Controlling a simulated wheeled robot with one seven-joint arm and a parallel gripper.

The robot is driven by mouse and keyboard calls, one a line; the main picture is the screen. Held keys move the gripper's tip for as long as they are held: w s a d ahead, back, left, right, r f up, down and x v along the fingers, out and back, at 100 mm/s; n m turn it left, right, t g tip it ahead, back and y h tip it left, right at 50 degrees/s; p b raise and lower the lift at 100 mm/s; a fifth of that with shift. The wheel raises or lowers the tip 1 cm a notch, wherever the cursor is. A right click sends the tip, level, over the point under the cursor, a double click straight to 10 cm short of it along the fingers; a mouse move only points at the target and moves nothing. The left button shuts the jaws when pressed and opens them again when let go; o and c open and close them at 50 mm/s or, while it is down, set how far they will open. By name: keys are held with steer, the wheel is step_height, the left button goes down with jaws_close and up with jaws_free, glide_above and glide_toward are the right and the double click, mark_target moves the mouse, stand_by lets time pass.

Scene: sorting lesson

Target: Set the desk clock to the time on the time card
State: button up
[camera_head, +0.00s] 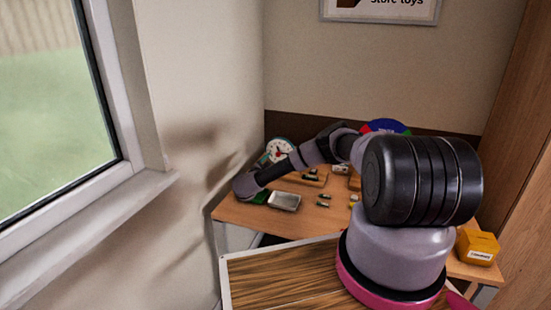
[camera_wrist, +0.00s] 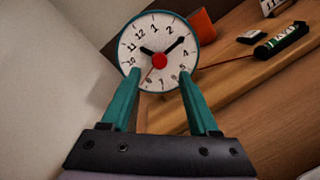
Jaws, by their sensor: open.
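The desk clock (camera_head: 279,149) stands at the back left of the desk. In the wrist view its round white face (camera_wrist: 150,72) has a teal rim, black hands and a red centre knob (camera_wrist: 159,61). The face looks turned in this view. The short hand points near 11 and the long hand near 3. My gripper (camera_wrist: 160,72) is open, with its two teal fingers pointing at the clock's lower part, one on each side. I cannot tell whether they touch it. A white card with dark marks (camera_wrist: 273,5), cut by the picture's edge, may be the time card; its text is unreadable.
A yellow box (camera_head: 478,246) stands at the right. A wall is close on the left.

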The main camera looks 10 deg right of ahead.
mark_target(278, 155)
steer(key=x, duration=0.5)
jaws_close()
steer(key=shift+m, duration=0.4)
